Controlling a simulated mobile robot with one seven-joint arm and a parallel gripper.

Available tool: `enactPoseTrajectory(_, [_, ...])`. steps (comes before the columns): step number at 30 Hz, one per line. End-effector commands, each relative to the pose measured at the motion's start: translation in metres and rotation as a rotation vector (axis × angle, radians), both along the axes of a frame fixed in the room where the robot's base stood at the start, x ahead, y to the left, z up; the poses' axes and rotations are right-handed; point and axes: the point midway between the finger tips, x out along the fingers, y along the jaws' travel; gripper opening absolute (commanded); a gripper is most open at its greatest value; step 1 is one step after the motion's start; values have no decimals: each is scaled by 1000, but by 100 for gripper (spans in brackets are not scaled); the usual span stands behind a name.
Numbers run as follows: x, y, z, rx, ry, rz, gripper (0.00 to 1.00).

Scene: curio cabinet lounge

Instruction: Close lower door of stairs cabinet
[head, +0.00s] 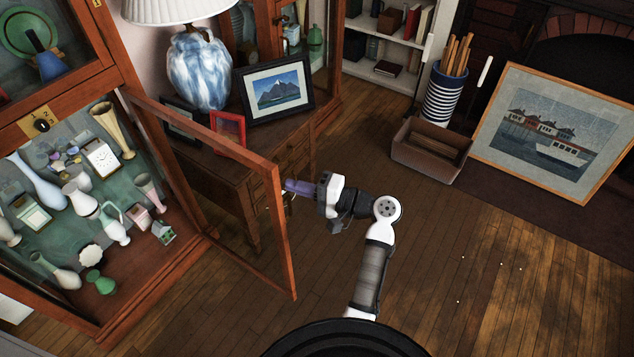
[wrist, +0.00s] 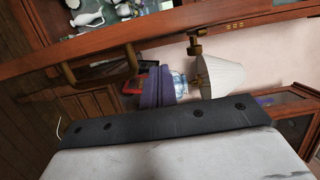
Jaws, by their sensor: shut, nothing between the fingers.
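The wooden cabinet at the left of the head view has its lower door (head: 283,245) swung wide open, a glass-paned frame jutting into the room. The cabinet's lower opening shows shelves of vases and ornaments. My gripper (head: 287,187) is shut and empty, at the right of the door's free upright edge. In the wrist view the door frame (wrist: 60,62) crosses the top, with a brass handle (wrist: 105,72) at left and a smaller brass fitting (wrist: 195,45). My purple fingers (wrist: 158,88) are below and between them. I cannot tell whether they touch the door.
Behind the door stands a wooden desk (head: 215,180) with a lamp (head: 198,70) and picture frames. A box (head: 432,150), a striped bin (head: 446,98) and a framed picture (head: 550,130) stand at the back right. The floor at front right is clear.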

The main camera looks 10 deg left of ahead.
Motion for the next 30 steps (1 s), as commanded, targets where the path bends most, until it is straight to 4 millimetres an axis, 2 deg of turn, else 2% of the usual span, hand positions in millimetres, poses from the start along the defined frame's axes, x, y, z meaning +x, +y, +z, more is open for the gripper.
enactPoseTrajectory(3, [-14, 5, 2, 1, 2, -1, 0])
enactPoseTrajectory(9, [-24, 8, 1, 1, 0, -1, 0])
enactPoseTrajectory(30, [-28, 13, 0, 1, 0, 0, 0])
